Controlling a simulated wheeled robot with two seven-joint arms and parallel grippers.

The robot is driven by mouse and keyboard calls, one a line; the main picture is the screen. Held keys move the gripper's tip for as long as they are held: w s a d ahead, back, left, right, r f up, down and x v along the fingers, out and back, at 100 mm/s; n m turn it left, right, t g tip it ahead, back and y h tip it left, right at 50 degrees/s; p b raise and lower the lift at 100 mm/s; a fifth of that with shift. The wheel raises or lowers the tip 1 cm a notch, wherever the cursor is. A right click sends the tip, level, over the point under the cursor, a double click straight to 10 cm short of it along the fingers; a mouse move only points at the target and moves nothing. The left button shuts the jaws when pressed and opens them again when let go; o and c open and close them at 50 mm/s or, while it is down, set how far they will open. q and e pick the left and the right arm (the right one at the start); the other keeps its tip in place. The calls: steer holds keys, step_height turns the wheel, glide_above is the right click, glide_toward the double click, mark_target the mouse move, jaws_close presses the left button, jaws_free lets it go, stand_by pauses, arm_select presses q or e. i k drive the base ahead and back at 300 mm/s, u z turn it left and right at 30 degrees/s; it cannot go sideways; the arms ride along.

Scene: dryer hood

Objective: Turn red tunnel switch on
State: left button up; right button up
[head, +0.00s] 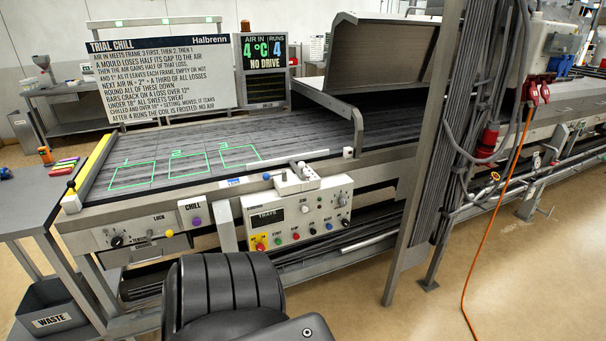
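A red knob on a yellow plate (260,243) sits at the lower left of the white control panel (297,218) on the front of the conveyor line. A small display and several coloured buttons are beside it. Its on or off position is too small to read. I cannot tell which of the two red parts is the tunnel switch. Neither of my grippers is in view.
The belt (180,155) has green outlined frames and a raised grey hood (360,80). A left panel holds a purple knob (196,222) and a black knob (116,241). The post (430,150) and an orange cable (497,205) stand right. A waste bin (52,308) is lower left.

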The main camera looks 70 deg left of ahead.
mark_target(260, 247)
steer(key=u, duration=0.1)
steer(key=i, duration=1)
steer(key=u, duration=1.4)
steer(key=i, duration=0.85)
steer(key=u, duration=0.9)
